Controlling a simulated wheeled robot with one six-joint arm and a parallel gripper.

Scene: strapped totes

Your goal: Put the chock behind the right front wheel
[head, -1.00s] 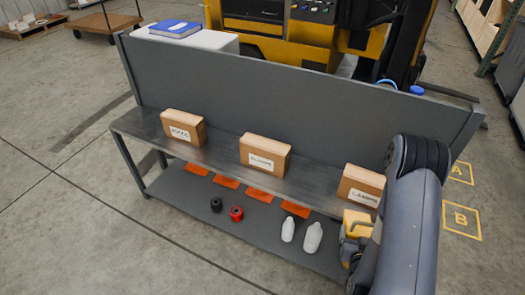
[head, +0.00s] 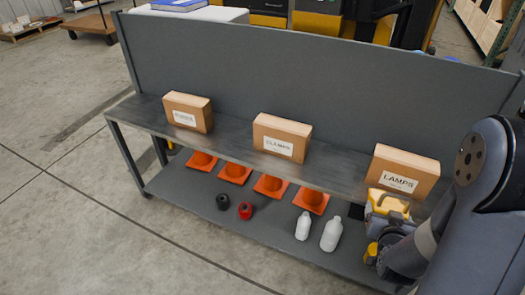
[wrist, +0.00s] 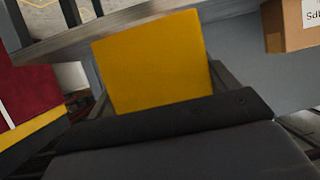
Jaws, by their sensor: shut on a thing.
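A plain yellow block, which looks like the chock (wrist: 152,62), fills the middle of the wrist view. My gripper (wrist: 165,110) shows as dark parts along the bottom of that view and is shut on the block. Part of a yellow and black truck (head: 314,20) shows behind the grey panel. The right front wheel is not identifiable in either view.
A grey shelf unit (head: 235,140) with a tall back panel (head: 300,75) stands before me, holding boxes, orange cones and white bottles. A yellow-topped item (head: 388,207) is close to my arm. Open floor (head: 60,235) lies left. A cardboard box (wrist: 290,25) shows in the wrist view.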

